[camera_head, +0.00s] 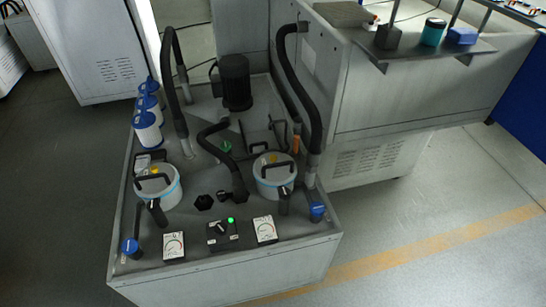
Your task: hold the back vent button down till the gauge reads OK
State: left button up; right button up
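Two light-blue and grey filter canisters stand on the grey unit's top, a left canister (169,193) and a right canister (268,188). Each has a black handle over its lid. A small yellow button (155,170) shows on the left lid, and a yellow spot, perhaps a button (272,158), on the right lid. I cannot tell which is the back one. A left gauge (174,246) and a right gauge (265,230) sit at the front edge; their readings are too small to make out. Neither of my grippers shows.
Between the gauges is a black switch box (221,234) with a lit green lamp (231,220). Blue-capped valves (130,246) (317,210) stand at both front corners. Black hoses, a black motor (235,82) and white spare cartridges (147,131) crowd the top. A machine with a shelf (425,50) stands right.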

aim_at(273, 158)
jog(key=i+l+u, duration=0.15)
jog(key=l, duration=0.25)
jog(key=i+l+u, duration=0.2)
jog(key=l, duration=0.2)
jog(key=i+l+u, duration=0.15)
jog(key=l, duration=0.3)
jog(key=i+l+u, duration=0.2)
jog(key=l, duration=0.25)
jog(key=l+u, duration=0.15)
jog(key=l, duration=0.3)
jog(key=i, duration=0.05)
